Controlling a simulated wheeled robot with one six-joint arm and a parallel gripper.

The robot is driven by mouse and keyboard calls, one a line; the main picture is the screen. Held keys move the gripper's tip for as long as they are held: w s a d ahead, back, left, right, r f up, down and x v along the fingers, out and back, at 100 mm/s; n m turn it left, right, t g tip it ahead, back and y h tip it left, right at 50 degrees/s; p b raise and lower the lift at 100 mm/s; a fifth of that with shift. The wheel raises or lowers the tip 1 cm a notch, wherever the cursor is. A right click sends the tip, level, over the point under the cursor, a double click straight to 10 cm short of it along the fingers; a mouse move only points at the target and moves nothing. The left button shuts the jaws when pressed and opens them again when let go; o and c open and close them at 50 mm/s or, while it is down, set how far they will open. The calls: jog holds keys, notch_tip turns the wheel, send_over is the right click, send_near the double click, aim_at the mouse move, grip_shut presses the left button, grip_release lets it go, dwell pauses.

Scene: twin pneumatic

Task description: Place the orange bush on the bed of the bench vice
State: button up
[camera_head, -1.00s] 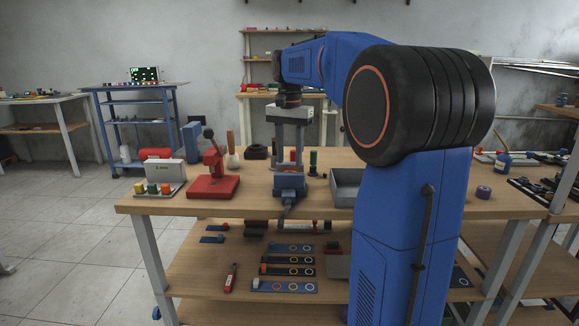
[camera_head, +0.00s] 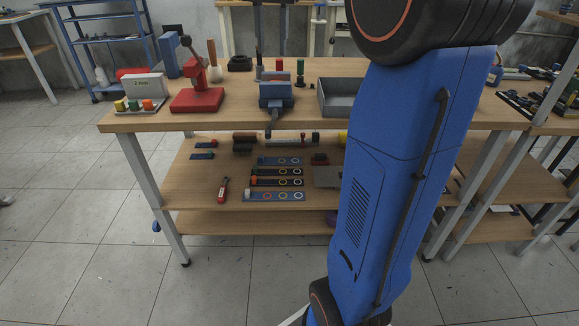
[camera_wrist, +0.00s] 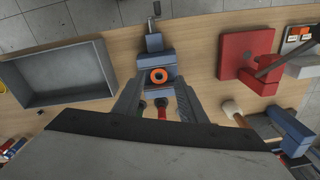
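The orange bush (camera_wrist: 159,76), a ring with a dark hole, shows in the wrist view on the blue bench vice (camera_wrist: 154,46), just behind its front jaw block. It appears to sit on the vice bed. In the head view the bench vice (camera_head: 277,97) stands near the table's front edge, and I cannot see the bush there. My gripper (camera_wrist: 159,82) points down over the vice, its two grey fingers apart on either side of the bush with gaps showing.
A red press (camera_head: 197,95) stands left of the vice. A grey tray (camera_head: 340,108) stands to its right. Red (camera_head: 279,65) and green (camera_head: 300,72) upright pieces stand close behind the vice. The lower shelf (camera_head: 190,175) holds striped boards.

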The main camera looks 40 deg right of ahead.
jog(key=s+a+f+n+t, duration=0.2)
jog(key=s+a+f+n, duration=0.3)
jog(key=s+f, duration=0.7)
jog(key=s+a+f+n+t, duration=0.2)
jog(key=s+a+f+n, duration=0.3)
jog(key=s+a+f, duration=0.3)
jog(key=s+f, duration=0.4)
jog(key=s, duration=0.3)
jog(key=shift+s+a+f, duration=0.2)
jog(key=shift+s+f, duration=0.05)
jog(key=shift+f, duration=0.05)
jog(key=shift+c, duration=0.8)
